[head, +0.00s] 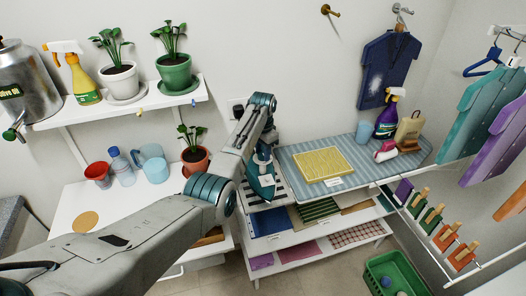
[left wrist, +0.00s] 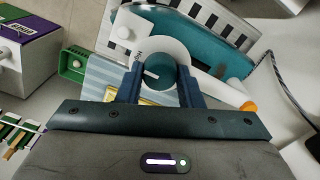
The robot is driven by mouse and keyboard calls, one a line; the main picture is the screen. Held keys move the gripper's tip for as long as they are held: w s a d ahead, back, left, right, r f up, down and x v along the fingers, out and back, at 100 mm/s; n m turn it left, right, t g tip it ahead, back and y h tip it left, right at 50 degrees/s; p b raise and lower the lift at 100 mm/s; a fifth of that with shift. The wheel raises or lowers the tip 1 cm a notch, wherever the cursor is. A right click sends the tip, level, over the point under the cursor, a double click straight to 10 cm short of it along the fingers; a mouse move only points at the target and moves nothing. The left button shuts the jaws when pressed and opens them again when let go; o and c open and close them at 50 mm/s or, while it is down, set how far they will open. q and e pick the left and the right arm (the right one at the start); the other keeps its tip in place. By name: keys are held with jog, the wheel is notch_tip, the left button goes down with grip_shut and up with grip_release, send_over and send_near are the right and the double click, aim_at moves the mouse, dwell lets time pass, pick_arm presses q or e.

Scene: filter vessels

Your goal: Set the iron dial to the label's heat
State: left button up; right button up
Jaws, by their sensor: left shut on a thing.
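The teal iron (head: 262,183) stands on a striped rest at the left end of the ironing board. My left gripper (head: 263,160) reaches down onto its top. In the left wrist view the iron (left wrist: 208,57) lies under my gripper (left wrist: 159,88), whose two fingers are shut on the round teal dial (left wrist: 155,68), one at each side. A white ring with small dark lettering surrounds the dial; a white pointer mark on the dial points left. The ring's lower part is hidden.
The blue striped ironing board (head: 405,165) also holds a purple spray bottle (head: 388,118) and a light blue cup (head: 363,132). Shelves with folded cloths lie below. A potted plant (head: 194,157) stands close left of my arm. A green basket (head: 393,275) is on the floor.

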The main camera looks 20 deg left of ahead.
pick_arm(q)
jog(key=shift+r, duration=0.1)
jog(key=o, duration=1)
jog(key=shift+r+b, duration=0.3)
jog(key=shift+r, duration=0.15)
notch_tip(320, 180, up, 10)
jog(key=b, duration=0.3)
jog(key=shift+f+b, duration=0.1)
jog(key=shift+b, duration=0.3)
